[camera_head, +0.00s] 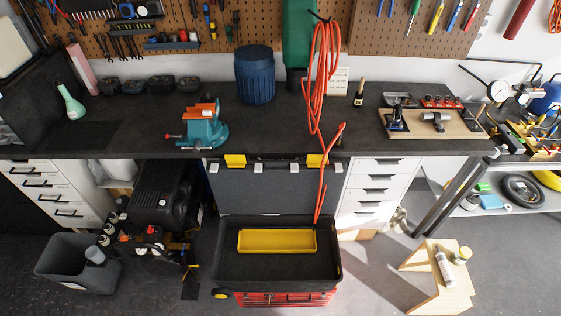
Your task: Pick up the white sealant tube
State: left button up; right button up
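A whitish tube (444,269), which looks like the sealant tube, lies on the light wooden stool (455,299) at the lower right. It is small in the picture, so no label can be read. A short can with a yellow top (462,256) is on the stool beside it. Neither of my grippers shows in the head view.
The dark workbench (290,125) spans the back, with a teal vise (206,128) and a blue bin (255,76) on it. An open tool chest (277,266) with a yellow tray (277,240) stands in front. Floor between chest and stool is clear.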

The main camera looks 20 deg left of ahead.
aim_at(446, 271)
jog(key=z, duration=1.4)
jog(key=i+l+z, duration=0.4)
jog(key=i+l, duration=0.35)
